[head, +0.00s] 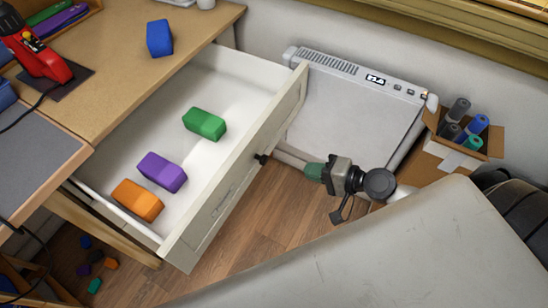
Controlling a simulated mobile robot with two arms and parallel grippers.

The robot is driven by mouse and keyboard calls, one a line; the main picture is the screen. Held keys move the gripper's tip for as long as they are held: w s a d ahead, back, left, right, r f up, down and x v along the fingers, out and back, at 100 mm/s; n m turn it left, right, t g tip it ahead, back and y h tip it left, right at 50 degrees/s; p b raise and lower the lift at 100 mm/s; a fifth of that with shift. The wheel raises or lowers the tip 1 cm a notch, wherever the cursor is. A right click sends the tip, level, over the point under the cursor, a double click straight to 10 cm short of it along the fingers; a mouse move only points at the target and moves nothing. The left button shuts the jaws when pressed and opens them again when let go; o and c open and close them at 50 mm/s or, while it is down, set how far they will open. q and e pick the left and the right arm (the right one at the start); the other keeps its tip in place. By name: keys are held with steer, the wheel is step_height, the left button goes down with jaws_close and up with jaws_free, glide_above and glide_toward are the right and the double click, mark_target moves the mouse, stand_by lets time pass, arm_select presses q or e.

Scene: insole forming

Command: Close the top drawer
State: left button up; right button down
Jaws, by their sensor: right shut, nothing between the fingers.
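The top drawer (188,246) is pulled well out from under the wooden worktop. Inside lie a green block (204,124), a purple block (162,172) and an orange block (137,200). My left gripper is out of view.
The worktop (115,90) carries a blue block (160,38) and a red tool (38,60). A white heater (355,105) stands by the wall. A cardboard box (462,140) holds several rolls. Small coloured pieces lie on the floor at lower left.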

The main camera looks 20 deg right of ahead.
mark_target(267, 158)
steer(key=p+x, duration=0.1)
steer(key=x, duration=0.2)
steer(key=p+x, duration=0.1)
steer(key=x, duration=0.2)
steer(key=r+x, duration=0.1)
steer(key=x, duration=0.2)
steer(key=shift+w+a+p, duration=0.2)
steer(key=shift+w+p, duration=0.2)
steer(key=shift+x, duration=0.75)
steer(key=shift+a, duration=0.1)
